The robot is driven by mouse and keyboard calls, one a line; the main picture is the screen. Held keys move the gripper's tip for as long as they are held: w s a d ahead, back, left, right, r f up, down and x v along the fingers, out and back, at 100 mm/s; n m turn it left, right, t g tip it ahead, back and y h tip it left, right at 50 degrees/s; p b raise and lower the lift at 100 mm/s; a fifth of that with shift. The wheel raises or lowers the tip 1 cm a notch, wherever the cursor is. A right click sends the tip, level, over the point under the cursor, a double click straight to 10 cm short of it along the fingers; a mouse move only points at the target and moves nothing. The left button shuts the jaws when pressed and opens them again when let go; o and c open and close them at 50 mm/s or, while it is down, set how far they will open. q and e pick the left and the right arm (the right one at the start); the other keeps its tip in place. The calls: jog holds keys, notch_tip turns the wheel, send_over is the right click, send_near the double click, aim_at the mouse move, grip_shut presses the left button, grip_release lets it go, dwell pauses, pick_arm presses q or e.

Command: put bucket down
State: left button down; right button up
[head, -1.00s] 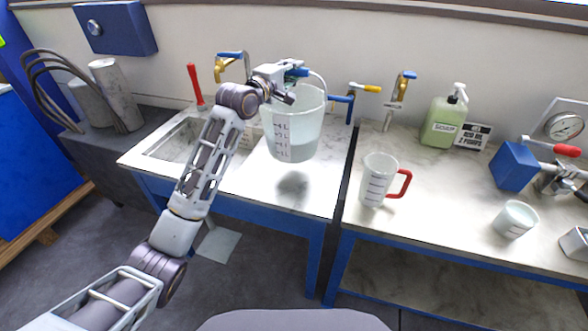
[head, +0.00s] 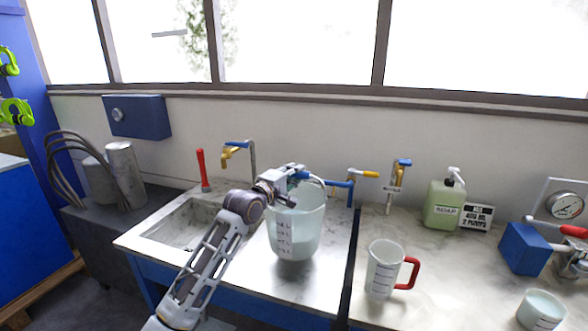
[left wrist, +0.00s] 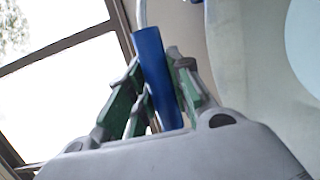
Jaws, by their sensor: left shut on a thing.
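The bucket (head: 293,235) is a clear, graduated pail holding some pale liquid. It is upright over the counter section just right of the sink. Its base is at or very near the counter top; I cannot tell if it touches. My left gripper (head: 298,178) is at the bucket's top, shut on its blue handle grip. In the left wrist view, the blue grip (left wrist: 157,78) sits between the green fingers of the gripper (left wrist: 158,95), and part of the pale bucket (left wrist: 245,75) shows at right.
The sink (head: 185,226) lies left of the bucket, with taps (head: 238,152) behind. A measuring jug with a red handle (head: 384,272) stands to the right on the adjoining counter. A soap bottle (head: 444,204), a blue block (head: 522,249) and a small cup (head: 540,311) stand farther right.

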dwell(0.3)
pick_arm(q)
jog(key=shift+f, duration=2.45)
jog(key=c, duration=1.7)
grip_release()
jog(key=shift+f, duration=0.55)
jog(key=o, duration=0.4)
jog(key=shift+s+r, duration=0.1)
jog(key=shift+s, duration=0.1)
jog(key=shift+w, duration=0.1)
